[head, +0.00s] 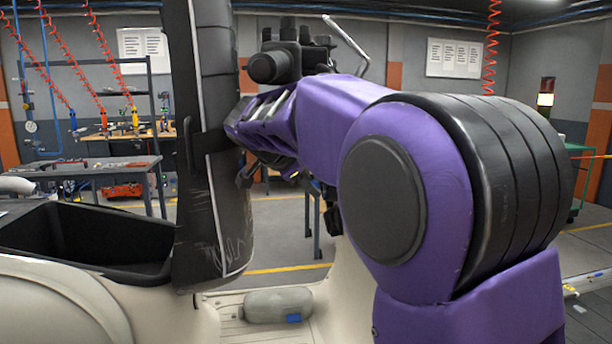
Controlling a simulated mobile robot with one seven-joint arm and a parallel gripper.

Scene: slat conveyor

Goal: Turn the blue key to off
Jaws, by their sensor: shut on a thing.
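I cannot make out the blue key or the control that it sits in. My purple arm crosses the middle and right of the head view and reaches away from me, with dark parts at its far end. My gripper cannot be made out there; the arm and the dark upright column in front hide that area. I cannot see what the jaws touch.
A grey workbench (85,171) with tools and red parts stands at the back left, below hanging red coiled hoses (109,45). A stack light (545,97) and a green cart (581,170) stand at the right. Grey floor with yellow lines lies between.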

